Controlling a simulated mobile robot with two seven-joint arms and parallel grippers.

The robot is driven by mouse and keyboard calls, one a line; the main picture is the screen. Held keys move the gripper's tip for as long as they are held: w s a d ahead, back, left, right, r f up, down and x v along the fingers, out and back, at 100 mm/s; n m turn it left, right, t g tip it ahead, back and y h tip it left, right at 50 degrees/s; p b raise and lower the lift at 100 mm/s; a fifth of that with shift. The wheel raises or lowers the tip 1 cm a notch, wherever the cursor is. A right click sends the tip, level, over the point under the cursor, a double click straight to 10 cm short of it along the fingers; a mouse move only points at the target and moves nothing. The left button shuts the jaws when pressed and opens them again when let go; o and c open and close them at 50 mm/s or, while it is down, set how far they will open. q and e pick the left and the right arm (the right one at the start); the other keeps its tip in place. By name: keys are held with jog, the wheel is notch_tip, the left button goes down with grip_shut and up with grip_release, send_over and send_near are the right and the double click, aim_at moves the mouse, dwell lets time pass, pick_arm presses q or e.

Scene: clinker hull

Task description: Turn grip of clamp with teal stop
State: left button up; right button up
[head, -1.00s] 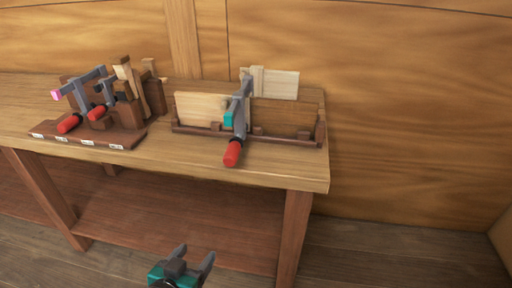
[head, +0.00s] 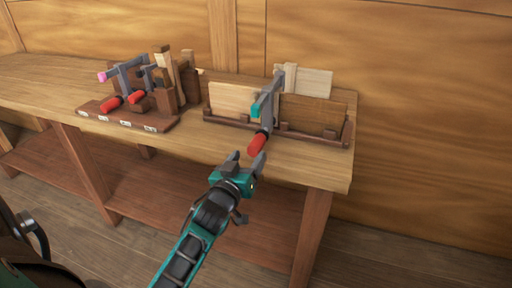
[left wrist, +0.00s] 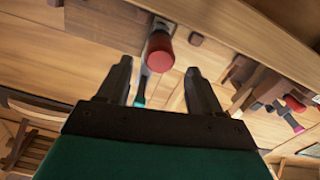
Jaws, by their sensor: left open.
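The clamp with the teal stop (head: 257,108) sits on boards held in a low wooden rack at the right of the bench. Its grey bar (head: 271,100) runs across the boards, and its red grip (head: 258,143) points toward me. My left gripper (head: 246,163) is open and empty, just short of the red grip and a little below it. In the left wrist view the red grip (left wrist: 160,52) shows end-on, beyond and between the two open fingers (left wrist: 160,85), apart from both. The teal stop (left wrist: 140,102) shows small there. My right gripper is not in view.
A wooden stand (head: 130,118) at the left holds other clamps, including one with a pink stop (head: 102,77), and wooden blocks. The bench (head: 190,135) has clear top between the stand and the rack. A wooden wall (head: 430,110) rises behind.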

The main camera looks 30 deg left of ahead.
aim_at(252, 152)
pick_arm(q)
jog(key=x, duration=0.6)
jog(key=c, duration=1)
